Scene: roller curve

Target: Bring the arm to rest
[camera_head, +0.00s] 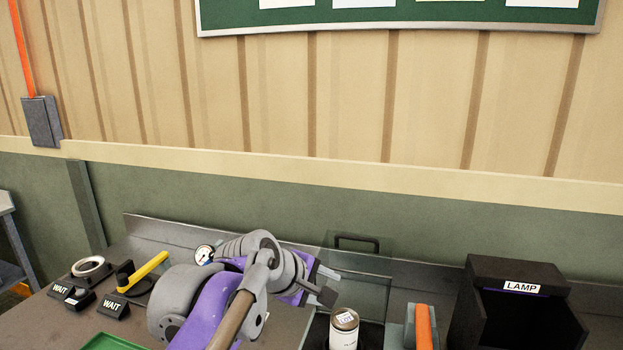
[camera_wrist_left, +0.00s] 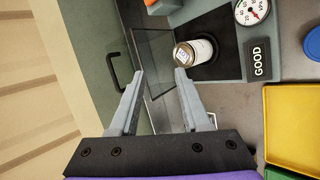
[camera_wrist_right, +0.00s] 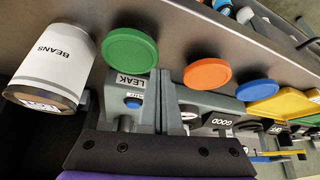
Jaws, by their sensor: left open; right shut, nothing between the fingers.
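My left arm (camera_head: 205,305), purple and grey, reaches over the bench in the head view. Its gripper (camera_head: 327,283) points right, near a clear panel with a black handle (camera_head: 357,242). In the left wrist view this gripper (camera_wrist_left: 158,73) is open, with nothing between its fingers. A white can (camera_wrist_left: 196,52) with a tan lid stands just beyond the right finger; it also shows in the head view (camera_head: 344,330). My right gripper (camera_wrist_right: 160,75) shows only in its wrist view. It is shut and empty, beside a LEAK label (camera_wrist_right: 129,82).
A large BEANS can (camera_wrist_right: 57,62) is left of the right gripper. Green (camera_wrist_right: 130,51), orange (camera_wrist_right: 207,74) and blue (camera_wrist_right: 257,90) discs lie nearby. A dark LAMP box (camera_head: 512,310) stands at the bench's right. A yellow lever (camera_head: 143,272) is at left.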

